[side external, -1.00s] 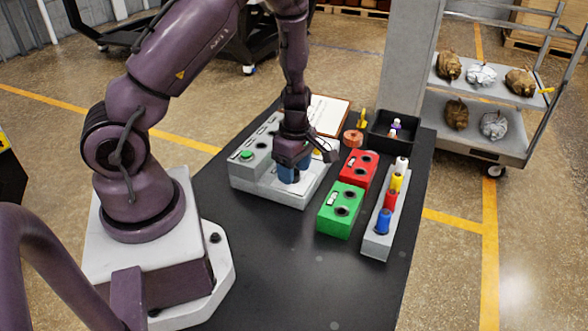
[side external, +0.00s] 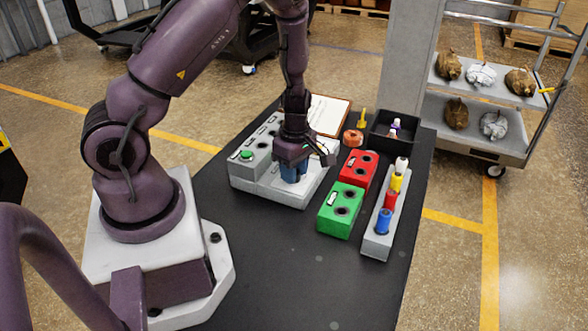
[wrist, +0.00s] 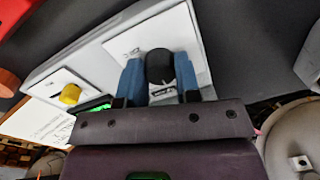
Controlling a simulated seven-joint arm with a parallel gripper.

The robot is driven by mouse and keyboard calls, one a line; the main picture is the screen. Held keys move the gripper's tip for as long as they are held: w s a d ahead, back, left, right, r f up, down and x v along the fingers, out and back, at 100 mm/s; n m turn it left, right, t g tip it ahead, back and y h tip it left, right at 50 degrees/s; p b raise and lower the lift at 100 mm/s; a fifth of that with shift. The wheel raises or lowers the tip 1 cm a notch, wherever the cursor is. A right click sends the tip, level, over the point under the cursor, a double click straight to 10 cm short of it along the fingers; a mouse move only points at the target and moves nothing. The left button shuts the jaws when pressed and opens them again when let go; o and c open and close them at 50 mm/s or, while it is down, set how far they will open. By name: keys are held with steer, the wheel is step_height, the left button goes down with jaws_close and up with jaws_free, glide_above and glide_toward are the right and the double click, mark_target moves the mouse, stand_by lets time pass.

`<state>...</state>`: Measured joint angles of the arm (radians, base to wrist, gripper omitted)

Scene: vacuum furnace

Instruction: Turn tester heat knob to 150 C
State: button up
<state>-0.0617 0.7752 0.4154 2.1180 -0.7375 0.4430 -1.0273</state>
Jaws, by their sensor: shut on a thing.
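The tester is a grey box (side external: 290,198) with a pale top panel, on the black table. In the wrist view, a black knob (wrist: 160,68) stands on a white plate (wrist: 128,44) of the tester. My gripper (side external: 293,176) points down over the tester, its blue fingers on either side of that knob. In the wrist view my gripper (wrist: 160,78) is shut on the knob. The knob's pointer and the scale marks are too small or hidden to read. A yellow knob (wrist: 70,94) and a partly hidden green-lit display (wrist: 95,105) are beside it.
A grey unit with a green button (side external: 246,155) adjoins the tester. Red (side external: 357,170) and green (side external: 341,208) blocks and a grey rack (side external: 377,245) of coloured bottles stand to the right. A clipboard (side external: 328,112) and black bin (side external: 408,137) lie behind. The front table is clear.

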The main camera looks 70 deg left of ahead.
steer(key=m, duration=0.3)
steer(key=shift+m, duration=0.4)
steer(key=m, duration=0.4)
steer(key=shift+m, duration=0.3)
steer(key=m, duration=0.4)
steer(key=shift+m+y, duration=0.3)
steer(key=shift+m, duration=2)
steer(key=o, duration=0.9)
steer(key=r, duration=1.3)
steer(key=shift+w+d, duration=0.15)
steer(key=shift+d, duration=0.1)
